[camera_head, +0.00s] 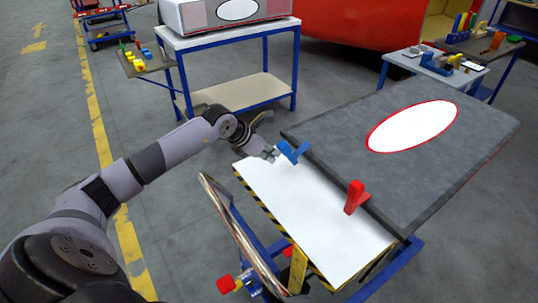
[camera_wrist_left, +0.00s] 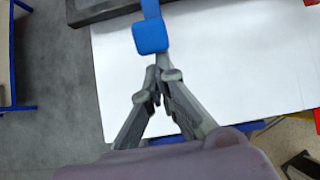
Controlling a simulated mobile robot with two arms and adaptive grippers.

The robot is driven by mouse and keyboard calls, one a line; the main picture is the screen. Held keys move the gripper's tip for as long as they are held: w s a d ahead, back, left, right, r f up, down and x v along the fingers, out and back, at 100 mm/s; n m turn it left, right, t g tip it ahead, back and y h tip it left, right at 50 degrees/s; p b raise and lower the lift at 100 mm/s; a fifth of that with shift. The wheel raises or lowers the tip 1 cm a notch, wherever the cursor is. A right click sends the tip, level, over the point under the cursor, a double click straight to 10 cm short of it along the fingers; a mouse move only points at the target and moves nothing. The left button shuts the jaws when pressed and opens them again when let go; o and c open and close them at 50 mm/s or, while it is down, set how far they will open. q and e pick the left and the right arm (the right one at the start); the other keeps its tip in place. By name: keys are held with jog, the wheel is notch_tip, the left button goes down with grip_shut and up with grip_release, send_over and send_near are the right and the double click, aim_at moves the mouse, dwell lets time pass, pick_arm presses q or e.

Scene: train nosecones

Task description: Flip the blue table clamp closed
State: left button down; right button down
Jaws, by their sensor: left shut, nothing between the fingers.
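The blue table clamp (camera_head: 293,151) stands at the far left part of the white table top (camera_head: 305,215), beside the edge of the dark grey panel (camera_head: 425,150). Its arms form a V shape in the head view. In the left wrist view the blue clamp (camera_wrist_left: 151,36) shows a square pad just ahead of my fingertips. My left gripper (camera_head: 272,155) is shut and empty, just left of the clamp. In the left wrist view its fingertips (camera_wrist_left: 158,78) meet below the pad; whether they touch the clamp I cannot tell. My right gripper is not in view.
A red clamp (camera_head: 355,196) stands upright nearer on the same table. A striped curved rail (camera_head: 240,235) runs along the table's left side. A blue-framed cart (camera_head: 235,85) stands behind, and a small tool table (camera_head: 435,68) is at the back right.

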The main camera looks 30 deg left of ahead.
aim_at(284, 142)
pick_arm(q)
jog(key=shift+w+r, duration=0.1)
jog(key=shift+r, duration=0.15)
jog(key=w+r+g+p, duration=0.1)
jog(key=w+d+r+g+y+p, duration=0.1)
jog(key=shift+w+r+g+p, duration=0.2)
jog(key=shift+g+p, duration=0.1)
jog(key=shift+g, duration=0.1)
jog(key=shift+w+d+r+g+y, duration=0.1)
jog(key=shift+w+d+g+y, duration=0.1)
jog(key=shift+w+g+y, duration=0.1)
jog(key=shift+w+d+g, duration=0.15)
jog(key=shift+w+g, duration=0.2)
jog(key=shift+g, duration=0.05)
jog(key=shift+w+d+r, duration=0.15)
jog(key=shift+w+r, duration=0.05)
jog(key=shift+w, duration=0.2)
